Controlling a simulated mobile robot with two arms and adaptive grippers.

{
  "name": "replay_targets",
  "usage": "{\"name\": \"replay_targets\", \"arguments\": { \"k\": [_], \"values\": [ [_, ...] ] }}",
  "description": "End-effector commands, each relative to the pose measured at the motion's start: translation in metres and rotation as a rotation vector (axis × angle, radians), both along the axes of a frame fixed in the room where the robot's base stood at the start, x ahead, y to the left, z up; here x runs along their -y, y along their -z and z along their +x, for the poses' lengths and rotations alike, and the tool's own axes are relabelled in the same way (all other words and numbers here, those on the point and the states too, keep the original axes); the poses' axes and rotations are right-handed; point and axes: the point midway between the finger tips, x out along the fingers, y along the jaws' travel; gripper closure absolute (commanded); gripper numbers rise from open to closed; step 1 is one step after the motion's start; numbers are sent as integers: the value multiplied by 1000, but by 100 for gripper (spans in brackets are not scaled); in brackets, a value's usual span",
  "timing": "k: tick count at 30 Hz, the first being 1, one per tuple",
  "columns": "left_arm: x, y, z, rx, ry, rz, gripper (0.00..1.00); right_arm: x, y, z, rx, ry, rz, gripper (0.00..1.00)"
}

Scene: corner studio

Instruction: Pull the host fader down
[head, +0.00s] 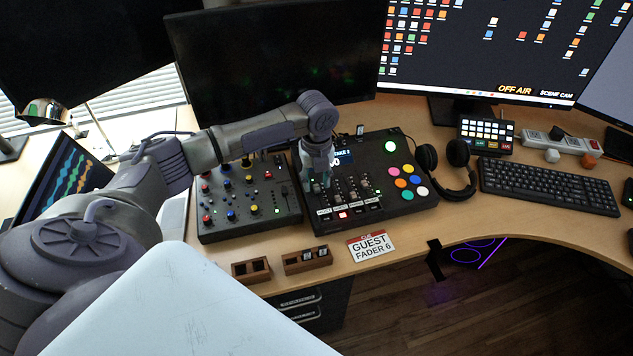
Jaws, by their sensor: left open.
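A dark mixing console (410,207) with a small screen, coloured round pads and a row of faders (352,190) stands on the desk. White labels sit below the faders, too small to read surely, and one below them glows red. My left gripper (316,188) is open at the left end of the fader row, pointing down. Its fingers hide the leftmost fader, and I cannot tell whether they touch it. My right gripper is not in view.
A second mixer with knobs (279,214) stands left of the console. Headphones (458,153) and a keyboard (548,186) lie to the right. A card reading "GUEST FADER 6" (370,246) and small wooden holders (307,260) lie near the desk's front edge. Monitors stand behind.

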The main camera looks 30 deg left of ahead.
Motion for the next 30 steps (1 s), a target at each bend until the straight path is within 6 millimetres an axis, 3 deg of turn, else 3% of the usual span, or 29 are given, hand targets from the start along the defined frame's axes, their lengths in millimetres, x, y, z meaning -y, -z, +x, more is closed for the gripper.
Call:
{"name": "replay_targets", "arguments": {
  "k": [5,13,21,30],
  "values": [
    [0,12,0,0,-1,1,59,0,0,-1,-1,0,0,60],
    [0,13,0,1,0,1,59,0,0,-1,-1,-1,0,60],
    [0,13,0,1,0,1,100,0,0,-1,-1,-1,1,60],
    [0,12,0,0,-1,1,100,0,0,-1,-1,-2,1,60]
  ]
}}
